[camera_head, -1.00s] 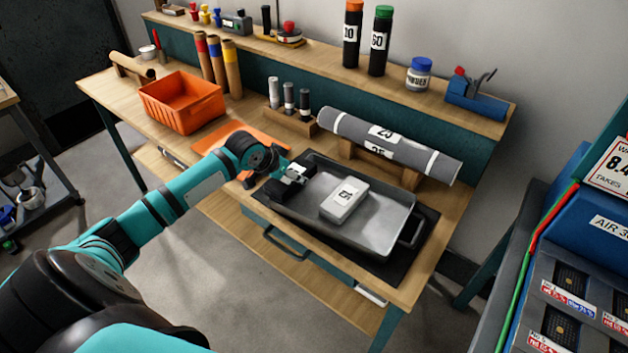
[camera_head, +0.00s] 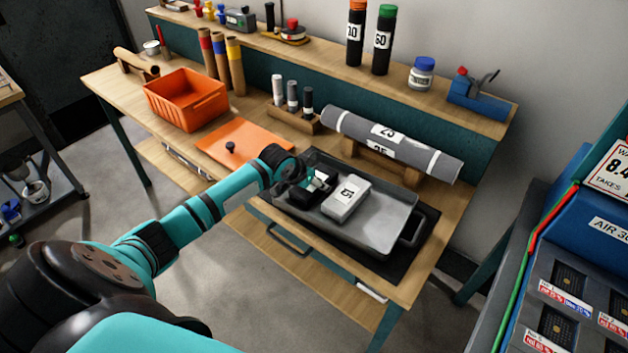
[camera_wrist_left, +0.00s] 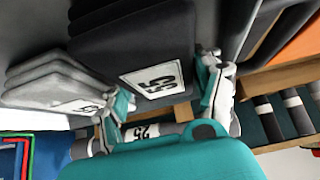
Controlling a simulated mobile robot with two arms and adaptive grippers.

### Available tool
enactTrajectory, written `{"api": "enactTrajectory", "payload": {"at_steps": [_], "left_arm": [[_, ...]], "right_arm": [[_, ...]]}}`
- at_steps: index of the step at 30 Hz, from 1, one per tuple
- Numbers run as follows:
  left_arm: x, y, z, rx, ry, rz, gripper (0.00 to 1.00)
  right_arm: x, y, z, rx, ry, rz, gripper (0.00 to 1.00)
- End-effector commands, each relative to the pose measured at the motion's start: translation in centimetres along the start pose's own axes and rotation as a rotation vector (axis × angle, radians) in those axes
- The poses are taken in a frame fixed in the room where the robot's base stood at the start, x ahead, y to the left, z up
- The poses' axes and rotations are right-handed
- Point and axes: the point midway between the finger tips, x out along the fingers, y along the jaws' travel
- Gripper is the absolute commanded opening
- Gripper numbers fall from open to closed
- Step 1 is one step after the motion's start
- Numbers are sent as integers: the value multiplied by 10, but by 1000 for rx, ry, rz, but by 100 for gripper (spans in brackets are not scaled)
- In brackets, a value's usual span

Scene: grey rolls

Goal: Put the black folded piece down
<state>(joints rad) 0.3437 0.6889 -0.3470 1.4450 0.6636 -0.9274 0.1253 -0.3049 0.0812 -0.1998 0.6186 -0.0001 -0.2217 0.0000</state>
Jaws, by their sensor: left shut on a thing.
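My left gripper (camera_head: 318,181) is over the left part of the grey metal tray (camera_head: 385,236). It is shut on the black folded piece (camera_head: 297,195), which sits just left of the light grey folded piece (camera_head: 346,192) lying in the tray. In the left wrist view the fingers (camera_wrist_left: 164,98) grip the black piece (camera_wrist_left: 130,35) by its end with the "55" label. The light grey piece (camera_wrist_left: 50,80) shows beside it there, with a narrow gap. I cannot tell whether the black piece touches the tray floor. My right gripper is out of view.
The tray stands on a black mat (camera_head: 428,222) at the bench's right end. Behind it a large grey roll (camera_head: 400,146) rests on a wooden cradle. An orange sheet (camera_head: 245,146), an orange bin (camera_head: 186,100) and small rolls in a rack (camera_head: 292,97) lie to the left.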

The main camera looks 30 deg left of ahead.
Motion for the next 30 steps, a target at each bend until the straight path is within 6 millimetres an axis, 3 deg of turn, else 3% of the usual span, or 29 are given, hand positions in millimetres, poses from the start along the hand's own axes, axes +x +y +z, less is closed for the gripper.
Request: {"api": "enactTrajectory", "payload": {"at_steps": [3,14,30], "left_arm": [[0,0,1,0,-1,0,79],[-5,-1,0,0,-1,0,79],[-105,-1,0,2,-2,-1,79]], "right_arm": [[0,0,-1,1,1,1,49],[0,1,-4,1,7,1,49],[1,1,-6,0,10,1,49]]}}
